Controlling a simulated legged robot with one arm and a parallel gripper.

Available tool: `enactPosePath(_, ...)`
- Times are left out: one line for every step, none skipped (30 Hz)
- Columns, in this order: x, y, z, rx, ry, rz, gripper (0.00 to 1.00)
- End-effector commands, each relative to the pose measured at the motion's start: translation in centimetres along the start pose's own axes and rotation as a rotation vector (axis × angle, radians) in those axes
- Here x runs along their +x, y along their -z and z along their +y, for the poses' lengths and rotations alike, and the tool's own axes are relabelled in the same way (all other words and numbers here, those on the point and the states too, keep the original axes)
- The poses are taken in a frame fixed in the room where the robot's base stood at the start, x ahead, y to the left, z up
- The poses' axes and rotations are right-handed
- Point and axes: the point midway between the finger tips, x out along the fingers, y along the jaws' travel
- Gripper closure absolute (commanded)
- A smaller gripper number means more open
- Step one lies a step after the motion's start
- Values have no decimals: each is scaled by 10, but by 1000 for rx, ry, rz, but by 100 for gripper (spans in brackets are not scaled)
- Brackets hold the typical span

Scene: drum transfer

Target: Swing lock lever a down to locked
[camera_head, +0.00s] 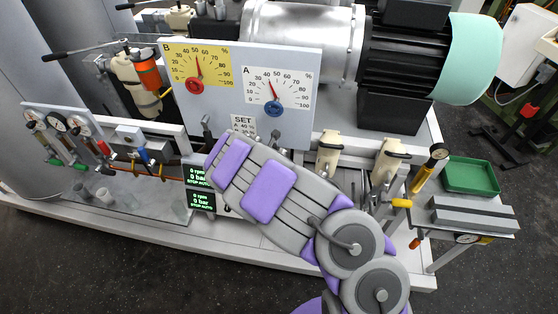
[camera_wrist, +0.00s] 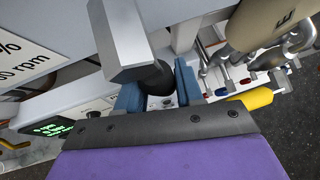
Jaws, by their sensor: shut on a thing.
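Lock lever a (camera_head: 275,136) shows in the head view as a short dark piece below dial A, just right of the SET card; my arm hides its lower part. In the wrist view lever a (camera_wrist: 126,42) is large and close, a grey rectangular bar with a dark round part at its lower end. My gripper (camera_wrist: 158,90) has its blue fingers on either side of that dark part and is shut on the lever. In the head view my gripper is hidden behind my arm. The lever's exact angle is hard to tell.
The panel with yellow dial B (camera_head: 198,65) and white dial A (camera_head: 277,91) stands behind. Another dark lever (camera_head: 207,126) is left of the SET card (camera_head: 243,125). Green displays (camera_head: 201,200) sit left of my arm. Cream valves (camera_head: 329,150) and a yellow handle (camera_head: 401,203) are at right.

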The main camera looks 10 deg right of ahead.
Motion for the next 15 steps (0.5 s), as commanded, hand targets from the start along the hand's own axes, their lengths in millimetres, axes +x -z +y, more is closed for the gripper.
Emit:
enactPosePath(4,8,-1,11,-6,14,100)
enactPosePath(4,9,0,18,-13,17,100)
enactPosePath(4,10,2,25,-22,20,100)
enactPosePath(4,10,3,29,-27,22,100)
enactPosePath(3,10,4,33,-32,24,100)
enactPosePath(3,11,5,37,-36,25,100)
enactPosePath(3,11,5,40,-39,26,100)
enactPosePath(3,11,6,42,-41,27,100)
enactPosePath(2,12,6,44,-43,28,100)
enactPosePath(2,12,7,44,-45,28,100)
enactPosePath(2,12,7,45,-46,28,100)
enactPosePath(2,12,7,45,-47,29,100)
enactPosePath(2,12,7,45,-47,29,100)
enactPosePath(2,12,7,45,-47,29,100)
enactPosePath(2,12,7,44,-47,29,100)
